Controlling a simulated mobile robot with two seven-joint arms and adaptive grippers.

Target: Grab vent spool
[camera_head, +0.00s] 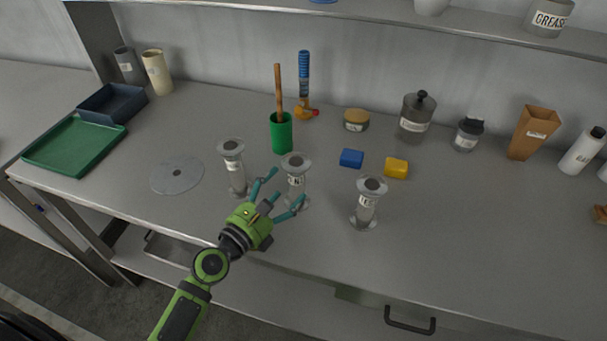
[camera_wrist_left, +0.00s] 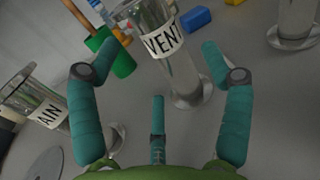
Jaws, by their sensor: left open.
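The vent spool (camera_head: 297,178) is a clear flanged tube standing upright on the bench in the middle of three similar spools. My left gripper (camera_head: 286,188) is open and close in front of the vent spool. In the left wrist view its teal fingers (camera_wrist_left: 165,62) spread to either side of the tube. I cannot tell whether they touch it. My right gripper is not in view.
A spool marked "AIN" (camera_wrist_left: 46,112) stands close on the left, and another spool (camera_head: 367,203) on the right. A green cup (camera_head: 282,136), blue block (camera_head: 351,158) and yellow block (camera_head: 396,168) are behind. A flat grey disc (camera_head: 178,175) lies left. The bench's front right is clear.

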